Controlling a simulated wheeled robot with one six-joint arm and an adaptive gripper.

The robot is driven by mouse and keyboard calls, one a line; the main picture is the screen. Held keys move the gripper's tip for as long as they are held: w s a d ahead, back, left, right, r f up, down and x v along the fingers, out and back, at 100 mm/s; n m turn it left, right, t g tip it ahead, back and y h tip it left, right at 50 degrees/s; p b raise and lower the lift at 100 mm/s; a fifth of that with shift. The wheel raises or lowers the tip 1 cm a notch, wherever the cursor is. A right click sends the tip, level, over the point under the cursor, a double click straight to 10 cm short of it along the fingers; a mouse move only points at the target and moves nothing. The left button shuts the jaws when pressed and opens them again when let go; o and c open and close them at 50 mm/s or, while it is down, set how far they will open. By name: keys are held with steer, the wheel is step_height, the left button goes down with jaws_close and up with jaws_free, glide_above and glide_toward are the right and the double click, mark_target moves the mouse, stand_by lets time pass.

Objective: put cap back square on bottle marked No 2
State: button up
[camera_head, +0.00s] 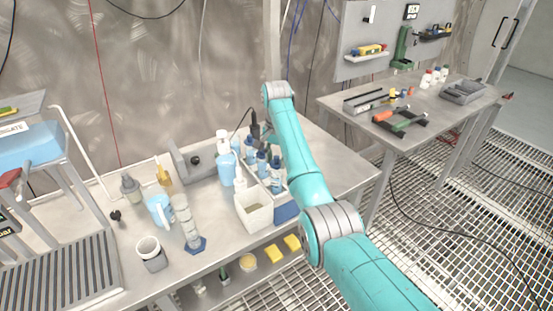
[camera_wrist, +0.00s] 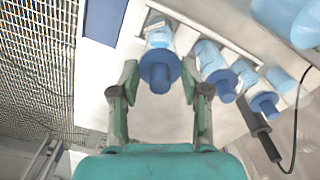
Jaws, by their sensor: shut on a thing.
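In the wrist view my gripper (camera_wrist: 160,72) has its two fingers on either side of a blue cap (camera_wrist: 160,77) and is shut on it. A pale blue bottle (camera_wrist: 158,38) shows directly beyond this cap; I cannot tell whether the cap is seated square or held just above the neck. Two more blue-topped bottles (camera_wrist: 217,78) stand to its right in the wrist view. In the head view a row of blue-topped bottles (camera_head: 261,160) stands in a pale rack beside my arm, which hides my gripper there. No number marking is readable.
A black probe (camera_wrist: 258,125) with a cord stands close to the bottles. A white box (camera_head: 253,217), a light blue wash bottle (camera_head: 227,168) and a clear cylinder (camera_head: 186,222) crowd the bench. The bench's right end (camera_head: 335,170) is clear.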

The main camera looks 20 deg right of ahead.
steer(key=shift+f, duration=0.15)
steer(key=shift+f, duration=0.6)
steer(key=shift+f, duration=0.2)
stand_by(0.3)
stand_by(0.4)
steer(key=o, duration=1.4)
steer(key=shift+r, duration=3.5)
steer(key=shift+d, duration=0.1)
